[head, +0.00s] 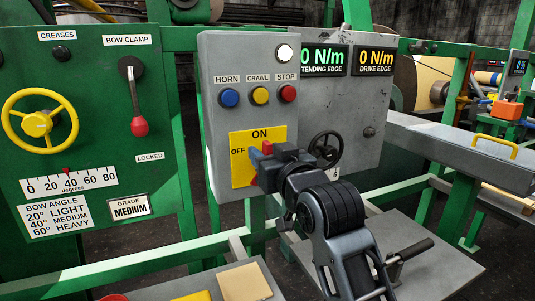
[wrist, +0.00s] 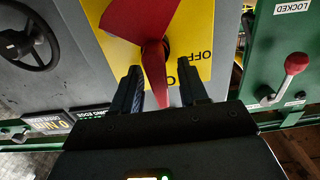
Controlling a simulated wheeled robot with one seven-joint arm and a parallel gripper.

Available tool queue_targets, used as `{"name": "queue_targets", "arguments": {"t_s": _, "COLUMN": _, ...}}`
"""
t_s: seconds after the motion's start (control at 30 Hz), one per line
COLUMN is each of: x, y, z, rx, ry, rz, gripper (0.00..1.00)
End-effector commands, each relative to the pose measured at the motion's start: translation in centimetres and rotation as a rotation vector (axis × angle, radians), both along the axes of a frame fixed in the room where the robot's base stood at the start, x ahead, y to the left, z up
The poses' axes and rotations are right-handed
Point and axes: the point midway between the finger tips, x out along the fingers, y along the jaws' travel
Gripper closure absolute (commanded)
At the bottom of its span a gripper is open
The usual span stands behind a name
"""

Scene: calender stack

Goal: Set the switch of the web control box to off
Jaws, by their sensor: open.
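The web control box (head: 218,110) is a grey panel with a yellow plate (head: 240,174) marked ON at the top and OFF at the left. Its red switch (head: 267,147) is mostly hidden behind my gripper in the head view. In the wrist view, where the plate's lettering is upside down, the red switch (wrist: 152,55) runs roughly up and down, one end reaching toward the ON side. My gripper (wrist: 161,85) is open at the plate, one finger on each side of that end. A gap shows on both sides; contact deeper in is unclear.
Horn, crawl and stop buttons (head: 260,95) sit above the plate. A black handwheel (head: 326,146) is close right of my gripper. A green panel at left has a yellow handwheel (head: 38,124) and a red-knobbed bow clamp lever (head: 139,126). A grey shelf (head: 425,262) lies below.

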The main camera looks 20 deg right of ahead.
Motion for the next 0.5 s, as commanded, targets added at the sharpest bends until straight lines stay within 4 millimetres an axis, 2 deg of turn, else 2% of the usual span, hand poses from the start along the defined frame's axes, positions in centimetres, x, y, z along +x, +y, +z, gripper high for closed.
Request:
{"name": "queue_targets", "arguments": {"t_s": 0.23, "x": 0.06, "y": -0.01, "z": -0.03, "rx": 0.000, "ry": 0.000, "rz": 0.000, "gripper": 0.58}}
{"name": "queue_targets", "arguments": {"t_s": 0.5, "x": 0.04, "y": -0.01, "z": -0.04, "rx": 0.000, "ry": 0.001, "rz": 0.000, "gripper": 0.84}}
